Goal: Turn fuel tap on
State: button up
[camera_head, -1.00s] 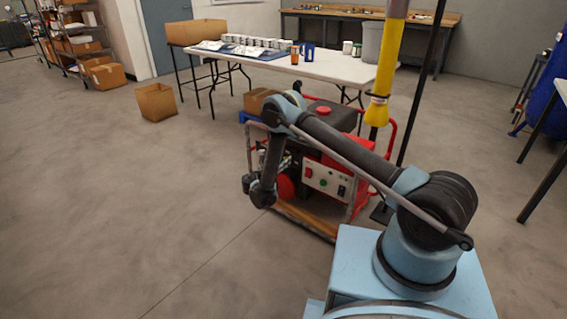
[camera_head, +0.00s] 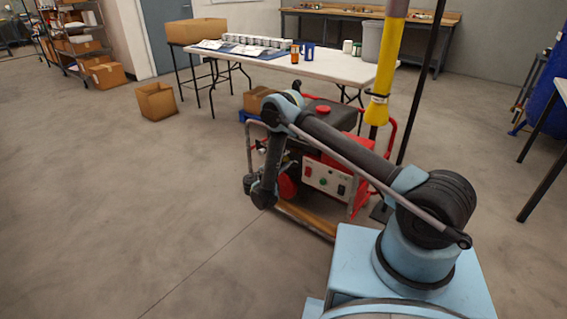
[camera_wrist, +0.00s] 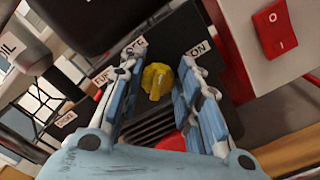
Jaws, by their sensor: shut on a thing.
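The yellow fuel tap (camera_wrist: 157,80) is on a dark panel in the wrist view, between a partly covered OFF label (camera_wrist: 134,48) and an ON label (camera_wrist: 197,51). The blue-padded fingers of my gripper (camera_wrist: 160,68) stand on either side of the tap, shut on it. The red generator (camera_head: 325,180) with its pale control panel is in the middle of the head view. There my arm's end is at the generator's left side and hides the tap and my fingers.
A red rocker switch (camera_wrist: 277,28) is on a pale panel at upper right in the wrist view. A CHOKE label (camera_wrist: 66,118) is at left. The generator's tubular frame surrounds it.

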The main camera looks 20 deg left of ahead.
jog(key=m, duration=0.6)
jog(key=shift+s+d+f+m, duration=0.1)
jog(key=shift+d+f+m, duration=0.05)
jog(key=shift+f+m, duration=0.15)
dwell(0.5)
jog(key=o, duration=1)
jog(key=shift+c, duration=0.2)
jog(key=v, duration=1.2)
jog(key=shift+o, duration=0.5)
